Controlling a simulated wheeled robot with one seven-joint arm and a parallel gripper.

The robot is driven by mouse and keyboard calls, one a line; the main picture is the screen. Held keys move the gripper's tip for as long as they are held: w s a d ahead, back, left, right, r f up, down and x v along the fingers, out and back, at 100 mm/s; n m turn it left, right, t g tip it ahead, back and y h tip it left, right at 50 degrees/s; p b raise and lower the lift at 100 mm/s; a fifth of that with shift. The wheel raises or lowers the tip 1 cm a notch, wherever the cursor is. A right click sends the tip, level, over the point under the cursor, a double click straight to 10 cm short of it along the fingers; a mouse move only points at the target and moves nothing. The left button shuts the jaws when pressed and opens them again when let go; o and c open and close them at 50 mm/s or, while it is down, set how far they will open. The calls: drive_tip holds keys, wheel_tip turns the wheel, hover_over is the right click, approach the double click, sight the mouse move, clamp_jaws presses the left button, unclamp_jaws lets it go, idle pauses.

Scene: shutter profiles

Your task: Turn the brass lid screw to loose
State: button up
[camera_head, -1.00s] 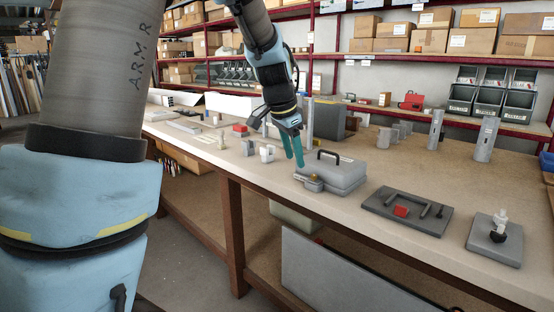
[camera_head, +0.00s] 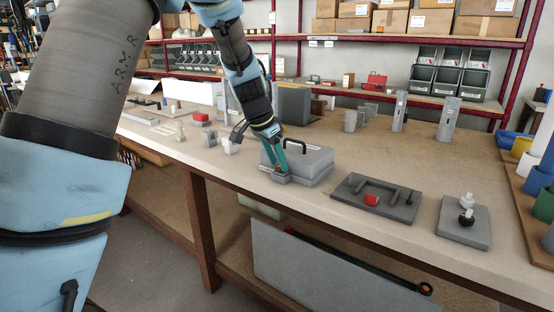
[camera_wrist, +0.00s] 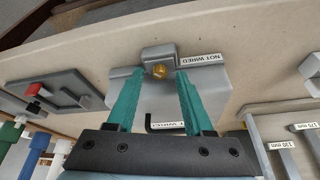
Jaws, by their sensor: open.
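The brass lid screw (camera_wrist: 160,71) shows in the wrist view as a small gold knob on a grey block (camera_wrist: 157,55) at the front of the grey box. In the head view the grey box (camera_head: 310,165) with a black handle (camera_head: 295,147) stands near the table's front edge. My gripper (camera_head: 282,172) reaches down at the box's front left and hides the screw there. In the wrist view my gripper (camera_wrist: 155,80) has its teal fingers apart, one on each side of the screw, with nothing held. I cannot tell whether they touch it.
A label reading "NOT WIRED" (camera_wrist: 200,59) lies beside the screw. A dark plate with a red block (camera_head: 371,200) and a plate with a knob (camera_head: 465,222) lie to the right. A large grey box (camera_head: 293,104) stands behind. The table's front edge is close.

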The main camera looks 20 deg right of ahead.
drive_tip(key=shift+f, duration=0.2)
clamp_jaws()
idle(0.4)
